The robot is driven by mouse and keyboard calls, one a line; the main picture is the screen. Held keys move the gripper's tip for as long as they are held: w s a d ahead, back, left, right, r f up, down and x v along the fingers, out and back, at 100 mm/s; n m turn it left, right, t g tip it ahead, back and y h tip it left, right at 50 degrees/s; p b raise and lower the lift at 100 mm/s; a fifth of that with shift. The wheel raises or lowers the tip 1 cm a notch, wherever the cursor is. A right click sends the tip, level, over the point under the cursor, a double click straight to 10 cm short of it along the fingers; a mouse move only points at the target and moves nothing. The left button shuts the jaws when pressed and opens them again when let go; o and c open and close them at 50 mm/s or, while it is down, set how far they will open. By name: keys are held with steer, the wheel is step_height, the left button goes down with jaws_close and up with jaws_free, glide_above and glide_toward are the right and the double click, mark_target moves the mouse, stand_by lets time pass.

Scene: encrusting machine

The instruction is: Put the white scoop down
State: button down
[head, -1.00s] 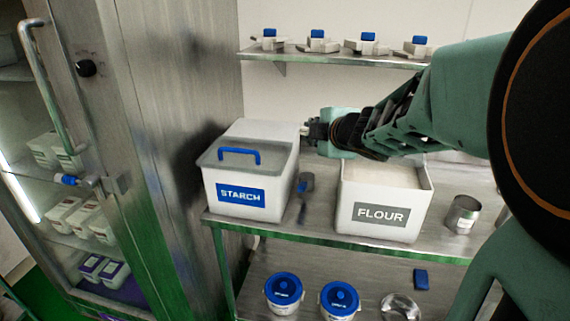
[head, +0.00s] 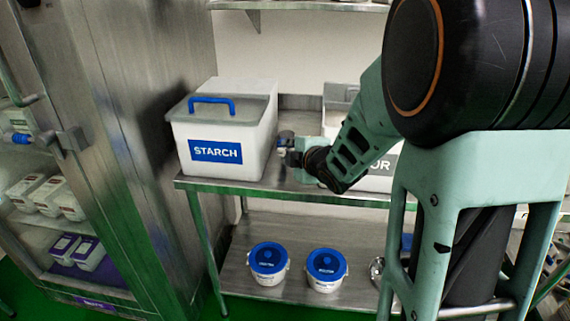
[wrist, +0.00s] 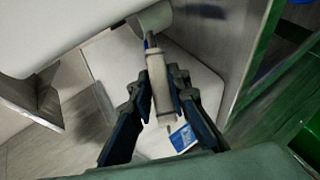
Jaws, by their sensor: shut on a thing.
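My gripper (head: 287,157) is low beside the right side of the starch bin, over the table. In the wrist view its fingers (wrist: 160,98) are closed around a pale, cylindrical handle of the white scoop (wrist: 157,72). A pale rounded cup and a thin blue part show past the handle's upper end; whether they belong to the held scoop I cannot tell. In the head view a small grey cup shape (head: 285,138) shows at the fingertips; the fingers and wrist hide most of the scoop. Whether the scoop touches the table is unclear.
The white starch bin (head: 250,148) with a blue handle stands close at left. The flour bin (head: 375,184) is at right, partly behind my arm. The steel table edge (head: 235,187) runs below. Two blue-lidded tubs (head: 268,262) (head: 325,268) stand on the lower shelf.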

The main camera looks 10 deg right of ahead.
steer(key=shift+f+b, duration=0.45)
steer(key=shift+f, duration=1.55)
steer(key=shift+f, duration=0.15)
steer(key=c, duration=1.8)
jaws_free()
steer(key=shift+c, duration=0.2)
